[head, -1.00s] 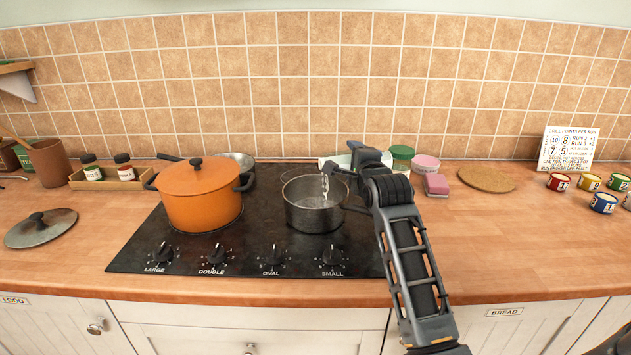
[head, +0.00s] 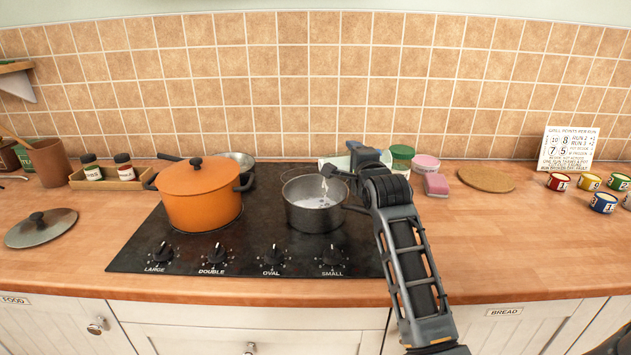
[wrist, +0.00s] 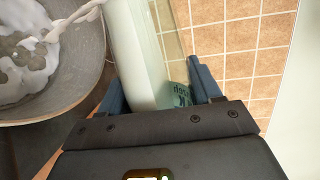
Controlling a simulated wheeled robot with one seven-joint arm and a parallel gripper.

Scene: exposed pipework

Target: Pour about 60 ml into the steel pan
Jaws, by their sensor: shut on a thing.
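The steel pan (head: 314,218) stands on the right front of the black hob, with some white liquid in it. In the wrist view the pan (wrist: 84,88) fills the left side, and a white stream (wrist: 72,22) falls into the liquid (wrist: 25,72). My gripper (wrist: 158,86) is shut on a tilted, pale green-and-white container (wrist: 135,55). In the head view my gripper (head: 358,160) is above and right of the pan, and the container (head: 336,163) is largely hidden behind it. The container's mouth is outside the wrist view.
An orange pot (head: 200,198) with a lid stands left of the pan, and another steel pan (head: 240,160) is behind it. A green-lidded tub (head: 402,158), a pink tub (head: 426,164) and a pink block (head: 436,184) sit right of my gripper. The right front counter is clear.

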